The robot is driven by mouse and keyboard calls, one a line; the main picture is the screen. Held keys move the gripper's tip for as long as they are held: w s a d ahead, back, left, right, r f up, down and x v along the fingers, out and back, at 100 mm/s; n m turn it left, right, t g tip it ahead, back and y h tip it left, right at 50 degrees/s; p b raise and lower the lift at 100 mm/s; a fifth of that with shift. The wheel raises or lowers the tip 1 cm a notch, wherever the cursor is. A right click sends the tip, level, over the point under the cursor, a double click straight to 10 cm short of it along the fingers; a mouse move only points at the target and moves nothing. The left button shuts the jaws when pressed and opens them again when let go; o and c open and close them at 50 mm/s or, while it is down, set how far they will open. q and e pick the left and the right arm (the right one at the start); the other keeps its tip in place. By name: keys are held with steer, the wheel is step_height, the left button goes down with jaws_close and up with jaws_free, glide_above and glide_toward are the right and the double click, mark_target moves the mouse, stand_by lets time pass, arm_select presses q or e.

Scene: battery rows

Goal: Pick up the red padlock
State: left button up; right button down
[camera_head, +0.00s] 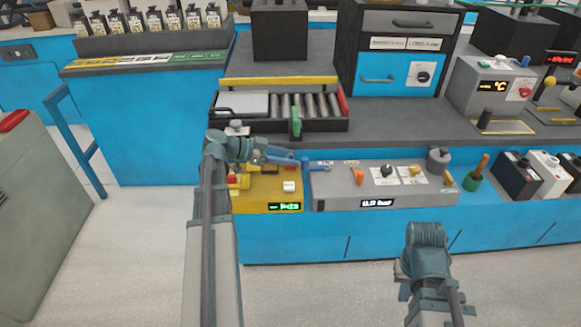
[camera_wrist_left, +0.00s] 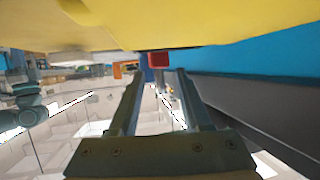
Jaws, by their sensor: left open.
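A small red thing, likely the red padlock (camera_head: 232,178), shows at the left end of the yellow box (camera_head: 268,195) in the head view, partly hidden by my left arm. In the left wrist view, a dark red block (camera_wrist_left: 158,60) lies just beyond and between the fingertips, below a yellow surface (camera_wrist_left: 190,25). My left gripper (camera_wrist_left: 158,76) is open, with nothing between its fingers. In the head view, my left wrist is above the yellow box, and the fingertips are hard to make out. My right arm's end (camera_head: 426,240) is at the lower right; its fingers do not show.
A grey control box (camera_head: 380,190) with knobs stands right of the yellow box. Behind them is a roller tray (camera_head: 300,124) with a green handle (camera_head: 296,122). Black and white batteries (camera_head: 548,168) stand at the far right. The floor in front is clear.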

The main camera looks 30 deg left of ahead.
arm_select(q)
jaws_close()
steer(key=shift+r, duration=0.1)
stand_by(0.5)
